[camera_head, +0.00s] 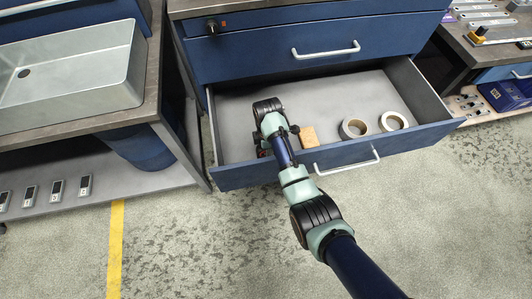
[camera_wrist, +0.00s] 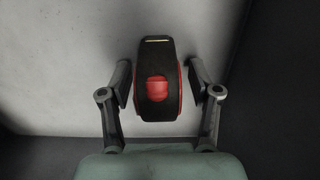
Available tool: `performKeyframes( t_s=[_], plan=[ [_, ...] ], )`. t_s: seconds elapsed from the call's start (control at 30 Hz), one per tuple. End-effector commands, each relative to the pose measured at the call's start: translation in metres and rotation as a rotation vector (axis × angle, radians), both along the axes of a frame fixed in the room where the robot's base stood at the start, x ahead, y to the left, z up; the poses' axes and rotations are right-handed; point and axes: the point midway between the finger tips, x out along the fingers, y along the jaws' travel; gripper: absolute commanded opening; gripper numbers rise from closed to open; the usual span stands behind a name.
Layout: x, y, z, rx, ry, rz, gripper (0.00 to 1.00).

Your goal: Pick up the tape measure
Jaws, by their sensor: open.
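The tape measure (camera_wrist: 157,105) is black with red sides and a red button, and shows in the wrist view lying on the pale drawer floor. My gripper (camera_wrist: 160,85) is open, with one finger on each side of the tape measure. Narrow gaps show between the fingers and its sides, so they look apart from it. In the head view my arm reaches down into the left part of the open drawer (camera_head: 347,90). There the tape measure is mostly hidden behind my wrist and the drawer front.
In the drawer, a tan block (camera_head: 308,137) lies right of my wrist. Two tape rolls, one (camera_head: 345,130) beside the other (camera_head: 403,121), lie farther right. The drawer's front wall (camera_head: 420,141) and left side wall are close to my arm. The drawer's back middle is clear.

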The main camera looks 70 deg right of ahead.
Motion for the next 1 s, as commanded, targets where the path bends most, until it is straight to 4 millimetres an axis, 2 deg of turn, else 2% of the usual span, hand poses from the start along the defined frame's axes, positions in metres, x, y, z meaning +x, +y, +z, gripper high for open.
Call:
performKeyframes(
  t_s=[0.03,0.23,0.6,0.87,1.0],
  plan=[
    [0.0,0.0,-0.006,-0.002,-0.001,0.0,0.62],
    [0.001,0.0,-0.004,-0.002,-0.002,0.0,0.61],
    [0.0,0.0,-0.004,-0.002,-0.001,0.0,0.0],
    [0.001,0.0,-0.003,-0.002,-0.002,0.0,0.0],
    [0.001,-0.001,0.009,-0.002,-0.002,0.0,0.0]
  ],
)
